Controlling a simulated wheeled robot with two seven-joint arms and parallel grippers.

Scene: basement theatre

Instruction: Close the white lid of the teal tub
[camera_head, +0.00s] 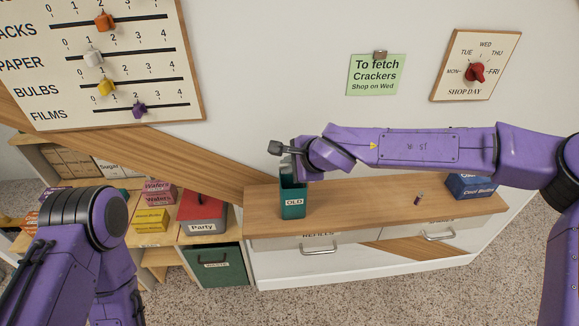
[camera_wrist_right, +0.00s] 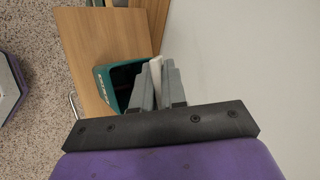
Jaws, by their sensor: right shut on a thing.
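The teal tub (camera_head: 292,211), with a label reading OLD, stands on the wooden counter top. In the right wrist view the tub (camera_wrist_right: 104,74) shows its open, dark mouth. My right gripper (camera_head: 288,163) is at the tub's top, by the wall. In the wrist view my right gripper (camera_wrist_right: 157,82) is shut on the white lid (camera_wrist_right: 156,67), which stands up on edge between the two grey fingers at the tub's wall side. The lid is mostly hidden by the fingers. My left arm shows at the lower left, but its gripper is out of view.
The counter top (camera_head: 355,205) is clear right of the tub, apart from a small dark item (camera_head: 419,198) and a blue box (camera_head: 470,186). The wall rises close behind the tub. Drawers with handles are below.

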